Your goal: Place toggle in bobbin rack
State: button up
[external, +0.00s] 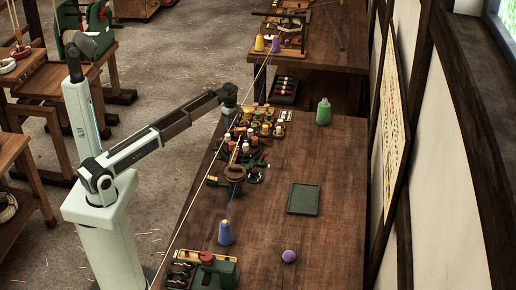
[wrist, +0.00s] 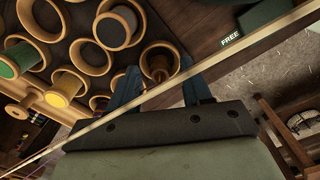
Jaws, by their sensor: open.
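My gripper (external: 231,112) is over the far end of this rack, pointing down. In the wrist view its two blue fingers (wrist: 160,84) are apart. A small brown turned wooden piece (wrist: 159,66) shows between them, at the rack's edge. It may be the toggle, but I cannot tell for sure, nor whether the fingers touch it.
A taut pale rope (wrist: 250,42) crosses close by my gripper and runs along the table's left side. A "FREE" label (wrist: 230,40) is beside the rack. A green tray (external: 304,199), purple ball (external: 289,256), blue cone (external: 225,234) and green bottle (external: 323,112) stand on the table.

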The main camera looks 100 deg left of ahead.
notch_tip(320, 180, up, 12)
jog(key=shift+r, duration=0.15)
dwell(0.4)
